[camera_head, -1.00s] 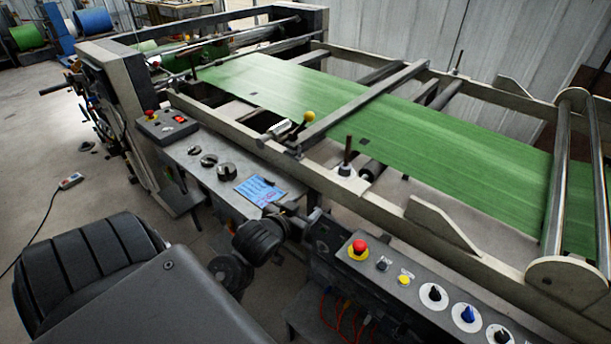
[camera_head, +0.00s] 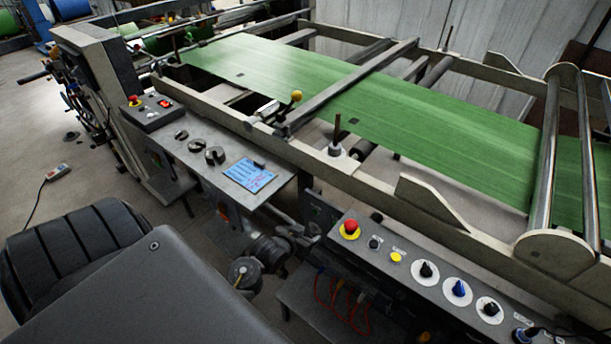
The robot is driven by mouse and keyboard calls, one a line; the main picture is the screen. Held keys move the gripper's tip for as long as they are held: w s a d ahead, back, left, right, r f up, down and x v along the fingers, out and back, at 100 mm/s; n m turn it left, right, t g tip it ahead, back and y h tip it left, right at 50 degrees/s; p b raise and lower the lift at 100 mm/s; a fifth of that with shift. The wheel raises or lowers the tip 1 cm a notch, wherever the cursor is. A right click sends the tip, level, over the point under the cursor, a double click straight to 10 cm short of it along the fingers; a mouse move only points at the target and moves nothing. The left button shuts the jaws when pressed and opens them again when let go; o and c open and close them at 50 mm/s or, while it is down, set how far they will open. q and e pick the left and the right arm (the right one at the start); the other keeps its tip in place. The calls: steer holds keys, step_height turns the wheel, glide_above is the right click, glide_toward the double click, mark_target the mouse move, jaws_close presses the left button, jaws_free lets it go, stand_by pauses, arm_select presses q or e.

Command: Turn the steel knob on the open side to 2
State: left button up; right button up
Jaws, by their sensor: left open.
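The control panel (camera_head: 400,266) runs along the lower right. It carries a row of selector knobs on white dials: a black knob (camera_head: 426,270), a blue knob (camera_head: 458,288) and another black knob (camera_head: 489,308). A further dark knob (camera_head: 522,334) sits at the bottom right edge, with a cable close by. I cannot make out which is steel, and the dial numbers are too small to read. My left gripper (camera_head: 310,230) is open, left of the panel's end and apart from the knobs; its fingertips are small and dark. My right gripper is out of view.
A red mushroom button (camera_head: 351,227) and a yellow button (camera_head: 396,258) stand on the panel's left end. A grey shelf (camera_head: 215,180) holds a blue sheet (camera_head: 249,175) and round metal parts. Green web (camera_head: 440,130) fills the machine bed.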

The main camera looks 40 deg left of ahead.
arm_select(q)
step_height(320, 180, down, 10)
steer(key=s+d+g, duration=0.1)
steer(key=s+d, duration=0.1)
steer(key=shift+s+r, duration=0.25)
